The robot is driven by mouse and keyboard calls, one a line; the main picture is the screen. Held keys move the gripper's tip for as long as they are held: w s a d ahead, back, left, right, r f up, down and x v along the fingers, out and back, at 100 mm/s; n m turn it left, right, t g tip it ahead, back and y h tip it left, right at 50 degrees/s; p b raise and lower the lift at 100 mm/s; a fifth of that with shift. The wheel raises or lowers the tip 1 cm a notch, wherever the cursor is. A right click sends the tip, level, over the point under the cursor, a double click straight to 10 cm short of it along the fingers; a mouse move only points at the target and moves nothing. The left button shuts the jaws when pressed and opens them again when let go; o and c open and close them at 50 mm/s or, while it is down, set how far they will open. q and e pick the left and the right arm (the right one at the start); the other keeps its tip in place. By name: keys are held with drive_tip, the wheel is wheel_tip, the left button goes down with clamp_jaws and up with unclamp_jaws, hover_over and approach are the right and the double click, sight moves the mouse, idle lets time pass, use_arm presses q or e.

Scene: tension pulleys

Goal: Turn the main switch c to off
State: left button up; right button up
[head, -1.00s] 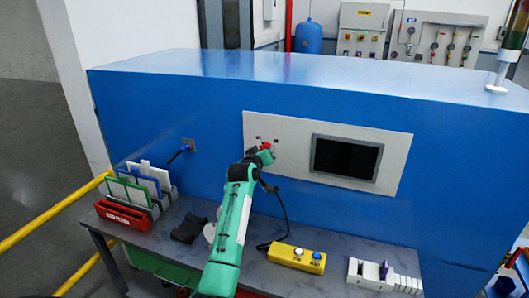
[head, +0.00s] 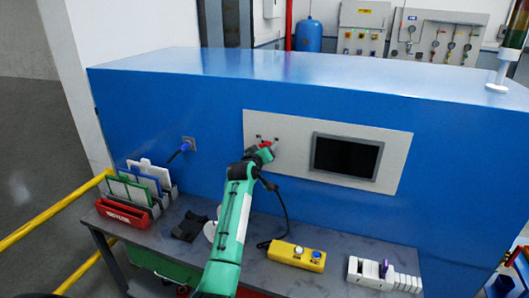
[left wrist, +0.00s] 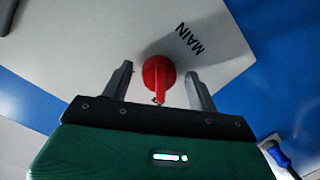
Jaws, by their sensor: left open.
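The main switch is a red rotary knob (left wrist: 157,72) on a pale panel (left wrist: 225,55) marked "MAIN" in the left wrist view. Its handle points down the picture, toward my gripper's palm. In the head view the red knob (head: 265,146) shows small, at the left part of the pale panel (head: 290,128). My left gripper (left wrist: 160,74) is open, with one finger on each side of the knob and a visible gap to both. In the head view the left gripper (head: 262,153) is close to the panel, partly hidden by its own wrist. My right gripper is not in view.
A dark screen (head: 345,157) sits right of the switch on the blue cabinet (head: 440,130). A blue plug (head: 181,150) is at the left. Below, the bench (head: 350,245) holds a yellow button box (head: 297,256), a red-fronted rack (head: 122,214) and a white block unit (head: 383,274).

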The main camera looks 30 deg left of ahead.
use_arm(q)
drive_tip(key=shift+s, duration=0.1)
drive_tip(key=b+v, duration=0.4)
drive_tip(key=v, duration=0.9)
drive_tip(key=shift+s, duration=0.25)
drive_tip(key=shift+d, duration=0.15)
